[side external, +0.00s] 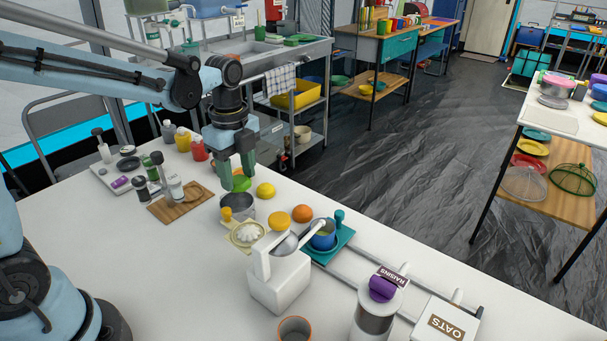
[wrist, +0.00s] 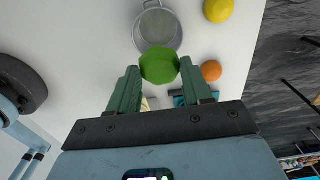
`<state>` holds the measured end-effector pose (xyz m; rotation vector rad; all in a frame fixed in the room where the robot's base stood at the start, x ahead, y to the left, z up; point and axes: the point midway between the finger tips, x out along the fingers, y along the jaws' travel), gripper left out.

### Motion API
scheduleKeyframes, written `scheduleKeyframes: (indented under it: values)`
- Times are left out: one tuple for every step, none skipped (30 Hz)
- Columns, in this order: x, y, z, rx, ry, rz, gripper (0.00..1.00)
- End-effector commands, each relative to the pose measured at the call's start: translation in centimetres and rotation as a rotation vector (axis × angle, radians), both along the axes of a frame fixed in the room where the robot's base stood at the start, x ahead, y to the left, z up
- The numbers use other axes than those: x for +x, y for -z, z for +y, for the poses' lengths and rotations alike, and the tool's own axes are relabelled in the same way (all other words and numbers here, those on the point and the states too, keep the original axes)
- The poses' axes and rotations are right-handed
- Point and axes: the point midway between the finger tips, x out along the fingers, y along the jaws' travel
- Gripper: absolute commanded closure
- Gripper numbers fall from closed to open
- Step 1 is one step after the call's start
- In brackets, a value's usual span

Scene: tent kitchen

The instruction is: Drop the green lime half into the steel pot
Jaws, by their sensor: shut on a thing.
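My gripper (side external: 236,172) is shut on the green lime half (wrist: 159,66), which sits between the two green fingertips in the wrist view. In the side view the lime half (side external: 241,183) shows just under the fingers. The steel pot (side external: 238,205) stands on the white table below my gripper. In the wrist view the steel pot (wrist: 158,28) lies just beyond the lime half, which covers part of its near rim. The lime half is held above the pot's height, and the visible part of the pot looks empty.
A yellow lemon (side external: 265,190) and an orange (side external: 302,213) lie right of the pot. A juicer (side external: 248,234) stands in front of it. A wooden board (side external: 181,204) with jars is to the left. A white press-like device (side external: 280,275) stands nearer the front.

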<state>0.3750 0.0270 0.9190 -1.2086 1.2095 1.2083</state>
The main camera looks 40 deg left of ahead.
Motion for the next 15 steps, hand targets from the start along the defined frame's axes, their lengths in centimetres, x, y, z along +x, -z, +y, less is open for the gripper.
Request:
scheduleKeyframes:
  values:
    - [0.0, 0.13, -0.01, 0.0, 0.0, 0.0, 0.71]
    - [0.0, 0.17, -0.01, 0.0, 0.0, 0.0, 0.71]
    - [-0.01, 0.2, -0.01, 0.0, 0.0, 0.0, 0.71]
    - [-0.01, 0.21, -0.01, 0.0, 0.0, 0.0, 0.71]
    - [-0.01, 0.21, -0.01, 0.0, 0.0, 0.0, 0.71]
    - [-0.01, 0.2, -0.01, 0.0, 0.0, 0.0, 0.71]
    - [-0.01, 0.2, -0.01, 0.0, 0.0, 0.0, 0.71]
    - [-0.01, 0.2, -0.01, 0.0, 0.0, 0.0, 0.71]
    - [-0.01, 0.2, -0.01, 0.0, 0.0, 0.0, 0.71]
    - [-0.01, 0.19, -0.01, 0.0, 0.0, 0.0, 0.46]
    - [-0.01, 0.19, -0.01, 0.0, 0.0, 0.0, 0.42]
    - [-0.01, 0.19, -0.01, 0.0, 0.0, 0.0, 0.36]
    - [-0.01, 0.19, -0.01, 0.0, 0.0, 0.0, 0.31]
    - [-0.01, 0.19, -0.01, 0.0, 0.0, 0.0, 0.27]
    - [-0.01, 0.18, -0.01, 0.0, 0.0, 0.0, 0.21]
